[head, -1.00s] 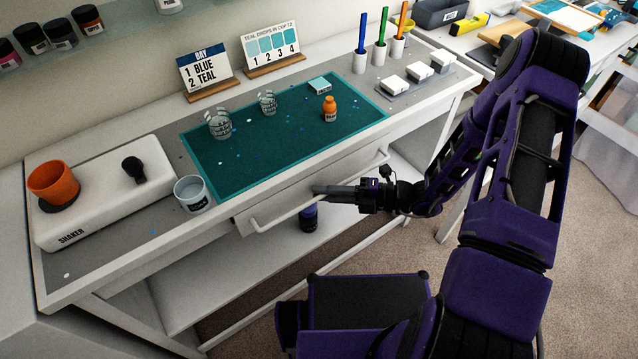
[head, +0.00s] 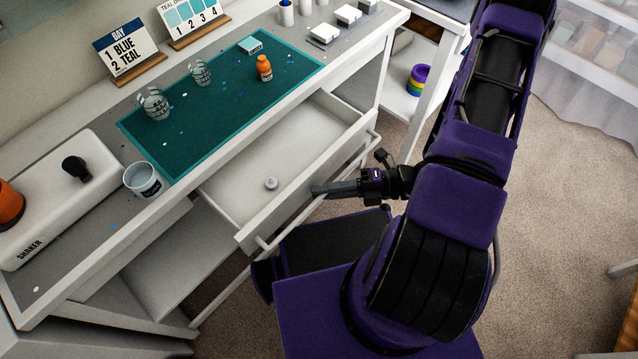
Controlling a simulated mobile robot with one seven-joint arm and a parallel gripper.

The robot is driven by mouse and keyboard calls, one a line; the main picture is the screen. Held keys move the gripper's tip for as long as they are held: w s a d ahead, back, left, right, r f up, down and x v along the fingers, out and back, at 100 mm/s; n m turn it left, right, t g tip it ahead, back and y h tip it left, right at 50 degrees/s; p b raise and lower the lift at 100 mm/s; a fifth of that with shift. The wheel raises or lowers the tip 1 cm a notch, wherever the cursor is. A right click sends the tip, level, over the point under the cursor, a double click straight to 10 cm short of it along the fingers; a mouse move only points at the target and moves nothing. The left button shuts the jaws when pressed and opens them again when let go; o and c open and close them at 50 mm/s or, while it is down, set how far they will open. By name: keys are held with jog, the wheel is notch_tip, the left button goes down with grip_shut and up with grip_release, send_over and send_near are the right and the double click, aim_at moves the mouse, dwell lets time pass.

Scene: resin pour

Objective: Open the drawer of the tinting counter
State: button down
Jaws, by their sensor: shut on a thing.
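The tinting counter's drawer (head: 243,182) stands pulled well out from under the worktop (head: 70,284). A long bar handle (head: 292,221) runs along the drawer's front. My gripper (head: 318,189) is at the middle of that handle, shut on it. The exact contact of the fingertips on the bar is small and partly hidden by the fingers.
A teal mat (head: 215,112) on the worktop carries clear cups and an orange bottle (head: 264,68). A pale cup (head: 142,179) stands near the front edge beside the shaker (head: 62,190). Open carpet (head: 560,200) lies to the right.

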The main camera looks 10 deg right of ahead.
jog(key=c, duration=0.9)
grip_release()
jog(key=shift+d, duration=0.1)
jog(key=v, duration=1.7)
jog(key=shift+s+d+r+b, duration=0.1)
jog(key=shift+b, duration=0.3)
